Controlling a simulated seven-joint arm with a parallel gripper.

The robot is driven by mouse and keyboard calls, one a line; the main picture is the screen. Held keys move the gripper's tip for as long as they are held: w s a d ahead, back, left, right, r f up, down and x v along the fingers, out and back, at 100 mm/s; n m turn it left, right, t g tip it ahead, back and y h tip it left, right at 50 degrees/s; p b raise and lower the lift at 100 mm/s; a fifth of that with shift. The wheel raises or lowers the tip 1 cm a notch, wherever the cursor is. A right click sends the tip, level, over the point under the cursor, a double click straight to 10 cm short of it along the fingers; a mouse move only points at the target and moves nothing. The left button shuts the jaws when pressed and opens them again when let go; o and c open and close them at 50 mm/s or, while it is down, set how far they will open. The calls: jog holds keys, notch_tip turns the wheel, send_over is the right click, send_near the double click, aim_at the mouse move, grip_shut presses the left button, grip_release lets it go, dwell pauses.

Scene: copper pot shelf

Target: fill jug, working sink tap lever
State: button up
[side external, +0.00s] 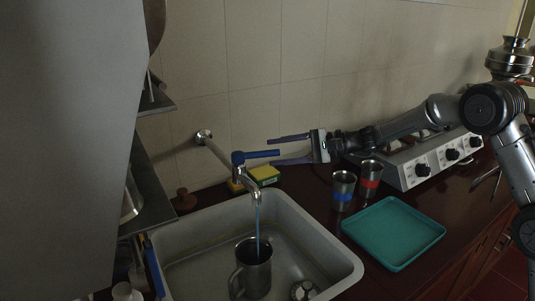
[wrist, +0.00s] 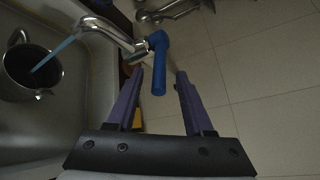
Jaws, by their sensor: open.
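The tap (side external: 246,181) comes out of the tiled wall over the sink, and a thin blue stream of water (side external: 258,222) runs from its spout. The blue tap lever (side external: 262,154) points right, toward my gripper. A metal jug (side external: 253,268) with a handle stands upright in the sink under the stream; the stream enters its mouth, also in the wrist view (wrist: 30,72). The water level inside is too dark to tell. My gripper (side external: 272,150) is open and empty, its purple fingers either side of the lever's end in the wrist view (wrist: 158,62); I cannot tell whether they touch it.
The sink (side external: 345,262) has a raised rim. A yellow-green sponge (side external: 265,174) lies behind it, below my fingers. Two metal cups, blue-banded (side external: 343,190) and red-banded (side external: 370,180), a teal tray (side external: 394,233) and a stove (side external: 430,160) stand to the right.

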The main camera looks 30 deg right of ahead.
jog(key=v, duration=1)
dwell(3.5)
